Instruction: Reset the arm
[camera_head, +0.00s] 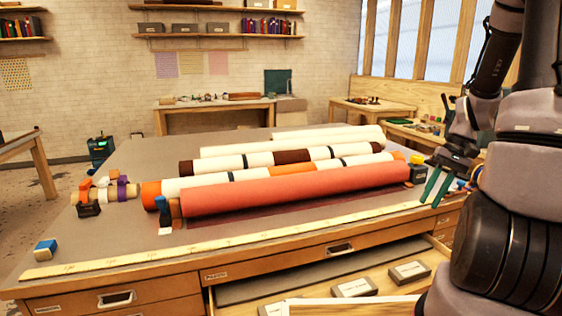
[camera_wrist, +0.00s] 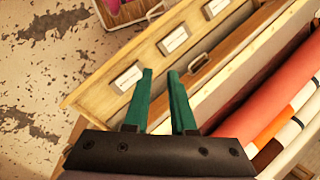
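My gripper (camera_head: 431,203) has two green fingers and hangs at the right side of the table in the head view, pointing down. In the wrist view the fingers (camera_wrist: 160,72) stand apart with a narrow gap, and nothing is held between them. An open drawer (camera_wrist: 195,50) and the table's front lie below the gripper there. A coral-red roll (camera_head: 300,190) lies across the table, left of the gripper and apart from it.
Striped and white rolls (camera_head: 280,156) lie behind the red one. The wooden table (camera_head: 110,240) has a yellow ruler strip (camera_head: 230,241) along its front. The pulled-out drawer (camera_head: 300,290) holds labelled boxes (camera_head: 409,272). Tape and small items (camera_head: 105,190) sit at the left.

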